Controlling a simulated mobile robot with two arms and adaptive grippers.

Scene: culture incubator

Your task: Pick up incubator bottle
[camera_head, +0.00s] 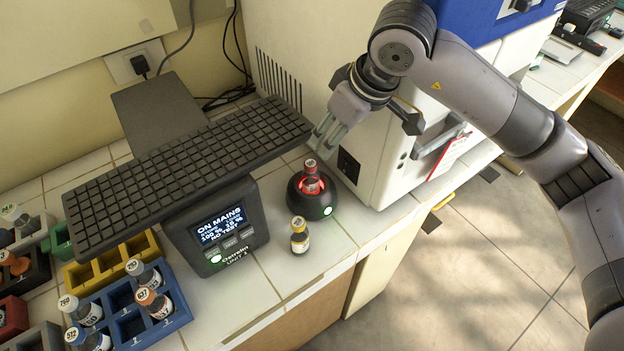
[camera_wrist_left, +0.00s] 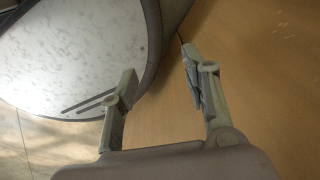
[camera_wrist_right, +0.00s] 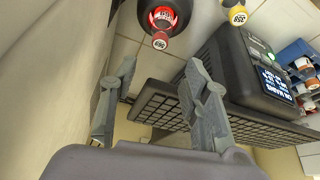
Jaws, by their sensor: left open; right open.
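A small bottle with a red label (camera_head: 311,176) stands upright in a round black incubator (camera_head: 321,208) with a red glowing ring and a green light. In the right wrist view the bottle's cap (camera_wrist_right: 160,40) shows beyond the fingertips, with the dark incubator (camera_wrist_right: 172,10) around it. My right gripper (camera_head: 325,136) is open and empty, above and slightly behind the bottle, apart from it. Its spread fingers also show in the right wrist view (camera_wrist_right: 160,70). My left gripper (camera_wrist_left: 159,68) is open and empty, seen only in its wrist view.
A black unit with a screen (camera_head: 218,228) and a keyboard-like slab (camera_head: 180,165) are at left. A white cabinet (camera_head: 330,85) is behind.

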